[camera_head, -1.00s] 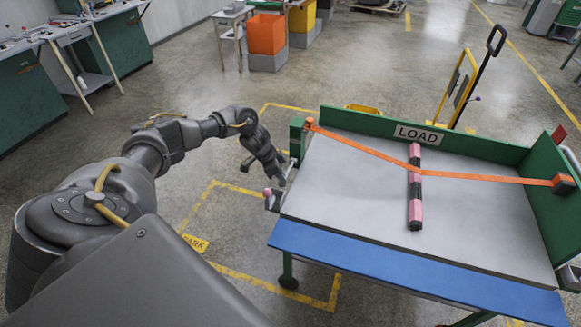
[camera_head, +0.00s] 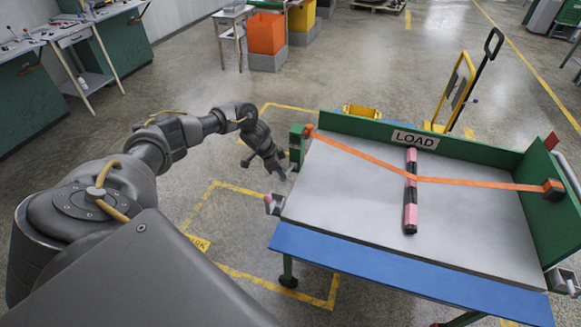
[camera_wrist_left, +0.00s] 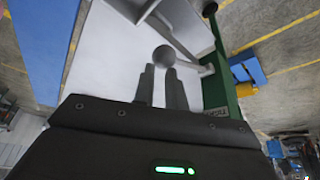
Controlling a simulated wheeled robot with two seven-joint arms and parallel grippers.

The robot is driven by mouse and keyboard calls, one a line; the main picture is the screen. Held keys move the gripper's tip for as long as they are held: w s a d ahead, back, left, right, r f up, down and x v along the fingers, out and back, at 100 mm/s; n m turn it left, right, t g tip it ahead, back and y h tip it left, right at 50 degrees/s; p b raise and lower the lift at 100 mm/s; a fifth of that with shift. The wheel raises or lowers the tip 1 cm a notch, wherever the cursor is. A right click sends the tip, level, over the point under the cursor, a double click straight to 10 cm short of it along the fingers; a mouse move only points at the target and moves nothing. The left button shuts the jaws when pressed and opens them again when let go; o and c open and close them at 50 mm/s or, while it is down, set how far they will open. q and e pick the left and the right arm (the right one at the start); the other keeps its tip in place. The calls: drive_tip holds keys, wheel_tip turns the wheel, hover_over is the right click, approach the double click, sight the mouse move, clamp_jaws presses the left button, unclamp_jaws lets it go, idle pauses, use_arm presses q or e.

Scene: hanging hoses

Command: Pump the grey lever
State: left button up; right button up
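A grey lever with a round grey knob (camera_wrist_left: 163,56) shows in the left wrist view, beyond the fingertips of my left gripper (camera_wrist_left: 160,72). The two fingers stand apart with a visible gap. The knob lines up with this gap, and I cannot tell whether it touches a fingertip. In the head view my left gripper (camera_head: 282,172) hangs at the left end of the lift table (camera_head: 340,192). The grey knob is not clear there, behind or beside my gripper. My right gripper is out of view.
A pink-knobbed handle (camera_head: 268,199) sits at the table's left edge. An orange strap (camera_head: 465,182) crosses a pink and black bar (camera_head: 411,190) on the table. A green back wall carries a LOAD sign (camera_head: 416,139). Floor left of the table is clear.

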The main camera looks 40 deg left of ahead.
use_arm(q)
drive_tip(key=shift+w+a+r+p, duration=0.1)
drive_tip(key=shift+w+r+p, duration=0.25)
drive_tip(key=shift+r, duration=0.3)
drive_tip(key=shift+w+a+r+p, duration=0.1)
drive_tip(key=shift+w+r+p, duration=0.25)
drive_tip(key=shift+r, duration=0.3)
drive_tip(key=shift+w+r+p, duration=0.2)
drive_tip(key=shift+r+p, duration=0.2)
drive_tip(key=shift+r, duration=0.25)
drive_tip(key=shift+f, duration=0.1)
